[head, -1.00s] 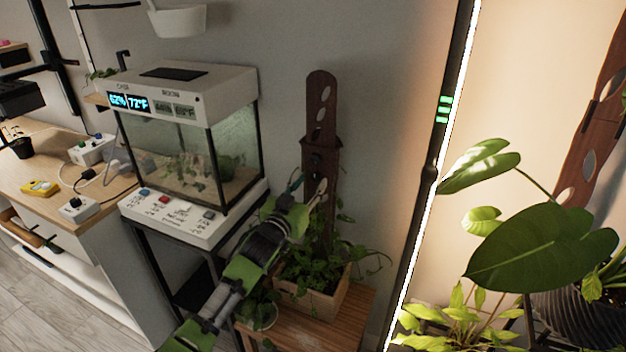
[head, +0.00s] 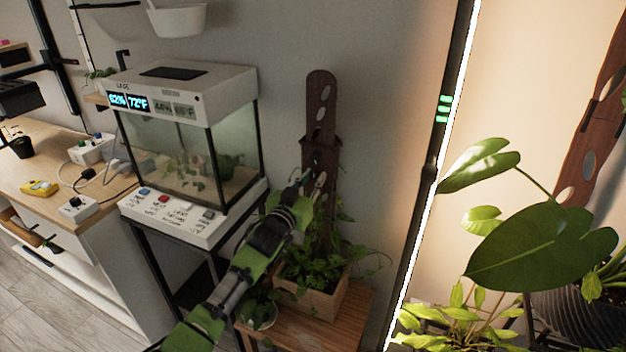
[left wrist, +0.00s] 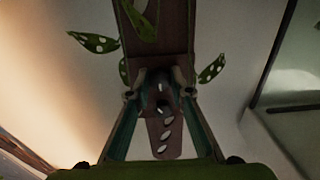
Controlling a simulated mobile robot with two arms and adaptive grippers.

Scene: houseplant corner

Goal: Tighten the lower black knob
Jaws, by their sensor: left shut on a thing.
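A brown wooden plant pole (head: 321,95) with oval holes stands in a wooden planter box (head: 318,296) with leafy plants. My left gripper (head: 312,180) reaches up from the lower left to the front of the pole, just below its wider collar. In the left wrist view my two fingers (left wrist: 160,90) close from both sides on a dark knob (left wrist: 159,86) on the pole (left wrist: 165,138). The fingertips cover the knob's sides, and I cannot make out how it is turned. The knob is hard to pick out in the head view. My right gripper is out of view.
A glass terrarium (head: 190,150) on a black stand is left of my arm. The planter stands on a wooden bench (head: 340,325). A lit vertical lamp (head: 430,190) and a large-leaved plant (head: 545,250) are on the right. Vine leaves surround the pole's base.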

